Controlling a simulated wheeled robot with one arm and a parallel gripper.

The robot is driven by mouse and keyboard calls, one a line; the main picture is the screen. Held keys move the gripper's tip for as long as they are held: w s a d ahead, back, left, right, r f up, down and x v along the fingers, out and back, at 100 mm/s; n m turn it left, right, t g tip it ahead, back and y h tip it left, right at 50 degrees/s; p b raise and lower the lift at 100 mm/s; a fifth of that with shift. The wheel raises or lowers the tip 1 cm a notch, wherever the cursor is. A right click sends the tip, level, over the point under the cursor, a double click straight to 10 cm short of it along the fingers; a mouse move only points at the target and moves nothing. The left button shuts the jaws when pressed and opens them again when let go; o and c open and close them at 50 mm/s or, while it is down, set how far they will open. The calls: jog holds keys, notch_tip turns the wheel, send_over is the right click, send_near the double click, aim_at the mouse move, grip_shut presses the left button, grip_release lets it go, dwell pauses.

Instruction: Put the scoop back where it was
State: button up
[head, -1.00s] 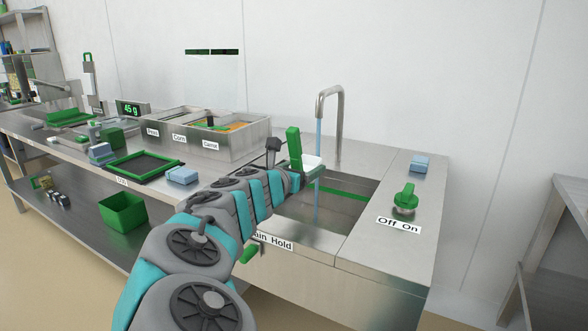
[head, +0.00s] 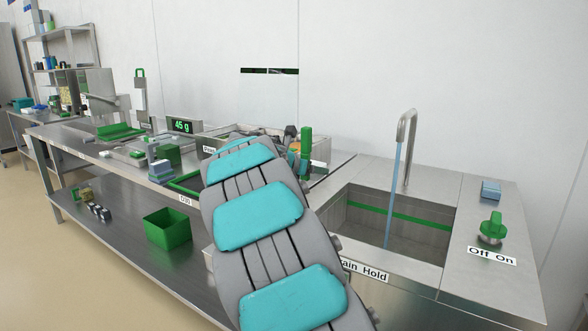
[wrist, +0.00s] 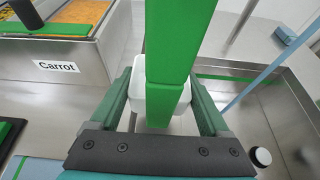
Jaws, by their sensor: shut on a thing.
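My gripper (wrist: 163,88) is shut on the scoop, with one finger on each side of it. The scoop's green handle (wrist: 170,55) stands up between the fingers, and its white bowl (wrist: 137,90) shows partly behind it. In the head view the green handle (head: 306,141) shows beyond my arm, near the bins; most of the gripper is hidden there. In the wrist view the scoop is between the steel bin labelled Carrot (wrist: 100,75) on the left and the sink on the right. Orange contents (wrist: 75,12) show in that bin.
The sink (head: 370,240) is right of my arm, with water running from the tap (head: 405,130). A green knob (head: 491,228) and blue sponge (head: 491,189) are further right. A scale display reads 45 g (head: 181,126). A green box (head: 167,229) sits on the lower shelf.

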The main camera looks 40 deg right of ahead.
jog(key=b, duration=0.2)
send_over(311, 199)
notch_tip(311, 199, down, 5)
jog(key=shift+r, duration=0.1)
jog(key=shift+f+b, duration=0.4)
jog(key=shift+f, duration=0.5)
jog(key=shift+f+p, duration=0.1)
jog(key=shift+p, duration=0.25)
jog(key=o, duration=1.3)
jog(key=shift+c, duration=0.3)
jog(key=shift+p+v, duration=1.1)
jog(key=shift+v, duration=2.35)
